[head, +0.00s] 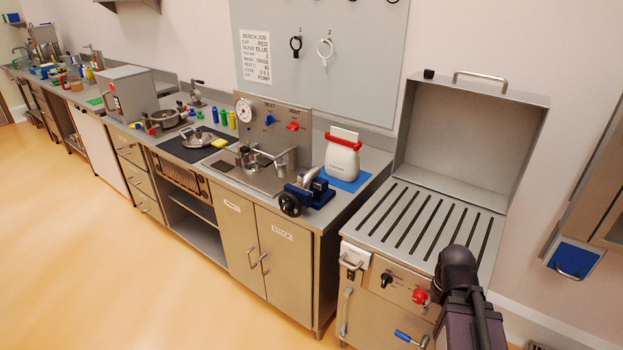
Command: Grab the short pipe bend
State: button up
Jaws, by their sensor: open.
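A short, curved grey metal piece (309,178), which looks like the short pipe bend, sits at a blue bench vise (316,192) near the front right corner of the steel counter. Whether the vise jaws grip it or it only rests there is too small to tell. The vise has a black handwheel on its front left. A dark part of my own arm rises at the lower right, in front of the slotted steel unit. No gripper fingers show, and the arm is well apart from the vise.
A white bag with a red clip (342,157) stands on a blue mat (350,181) behind the vise. A panel with a gauge (246,111) and a metal fitting stand to its left. The slotted unit (425,222) has its lid (465,137) raised. Floor at left (110,260) is clear.

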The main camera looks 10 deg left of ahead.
aim_at(310, 174)
jog(key=z, duration=0.05)
jog(key=i, duration=0.85)
jog(key=u, duration=0.05)
